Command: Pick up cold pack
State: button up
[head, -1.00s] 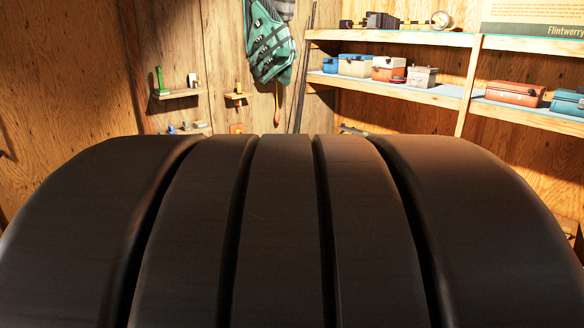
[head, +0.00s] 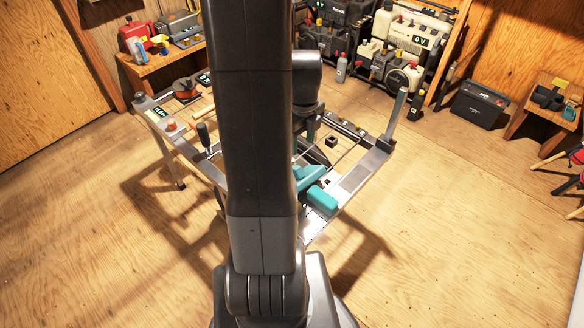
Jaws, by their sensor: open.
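I cannot pick out a cold pack for certain. A teal block-like object (head: 320,198) lies at the near right part of the metal-framed work stand (head: 360,172), with another teal piece (head: 309,176) just behind it. My arm rises through the middle of the head view and hides much of the stand. My gripper (head: 308,135) is over the stand, beyond the teal pieces and apart from them. It is open, with its fingers largely hidden or too dark to make out.
A wooden bench (head: 165,62) with a red container (head: 133,40) stands at the back left. Several jugs and a cream container (head: 412,36) fill the back. A black box (head: 480,103) sits on the floor at right.

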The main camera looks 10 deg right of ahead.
jog(key=shift+m, duration=0.4)
jog(key=f, duration=0.3)
jog(key=f+b, duration=0.1)
jog(key=f, duration=0.2)
jog(key=w+f, duration=0.1)
jog(key=f, duration=0.2)
jog(key=shift+w+a+f+b, duration=0.15)
jog(key=shift+f+b, duration=0.2)
jog(key=shift+f, duration=1)
jog(key=shift+w+f+b, duration=0.15)
jog(key=shift+f+b, duration=0.15)
jog(key=shift+f, duration=1.05)
grip_shut()
